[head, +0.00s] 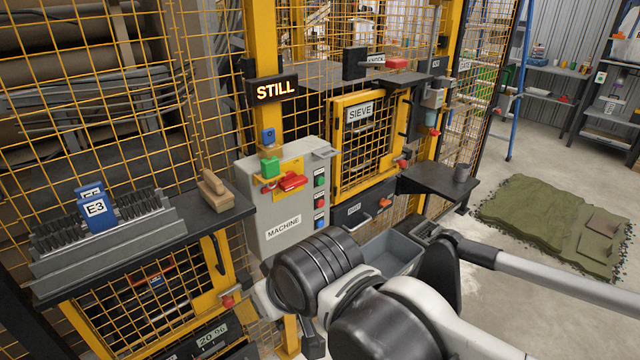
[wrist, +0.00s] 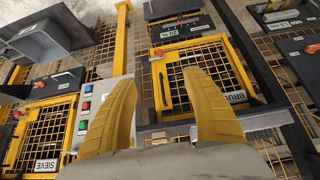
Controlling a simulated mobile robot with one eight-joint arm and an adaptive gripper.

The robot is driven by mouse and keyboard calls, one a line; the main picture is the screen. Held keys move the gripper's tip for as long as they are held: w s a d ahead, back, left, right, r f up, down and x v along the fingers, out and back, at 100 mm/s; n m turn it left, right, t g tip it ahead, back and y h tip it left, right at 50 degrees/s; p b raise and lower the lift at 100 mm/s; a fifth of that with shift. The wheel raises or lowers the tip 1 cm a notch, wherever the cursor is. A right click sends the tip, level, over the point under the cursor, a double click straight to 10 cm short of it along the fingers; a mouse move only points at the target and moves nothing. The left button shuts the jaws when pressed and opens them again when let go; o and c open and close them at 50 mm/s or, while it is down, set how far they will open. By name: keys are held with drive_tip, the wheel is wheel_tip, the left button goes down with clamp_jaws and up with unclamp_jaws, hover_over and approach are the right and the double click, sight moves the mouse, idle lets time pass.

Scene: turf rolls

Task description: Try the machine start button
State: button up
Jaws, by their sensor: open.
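A grey control box labelled MACHINE (head: 272,214) is mounted on the yellow fence post in the head view. Its right side has a column of small buttons, among them a green button (head: 320,181). A larger green block (head: 269,168) and a red handle (head: 291,182) sit at its upper front. Labels beside the small buttons are too small to read. The box's edge (wrist: 97,92) shows in the wrist view, with its buttons left of my gripper. My gripper (wrist: 158,80) is open, its two yellow fingers apart with nothing between them. In the head view my arm hides the gripper.
A sign reading STILL (head: 272,89) hangs above the box. A shelf (head: 215,212) with a wooden-backed brush (head: 215,190) juts out at left. The SIEVE door (head: 365,145) and a dark shelf (head: 440,180) are at right. A grey bin (head: 392,253) is behind my arm.

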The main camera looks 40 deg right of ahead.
idle(0.3)
clamp_jaws()
idle(1.2)
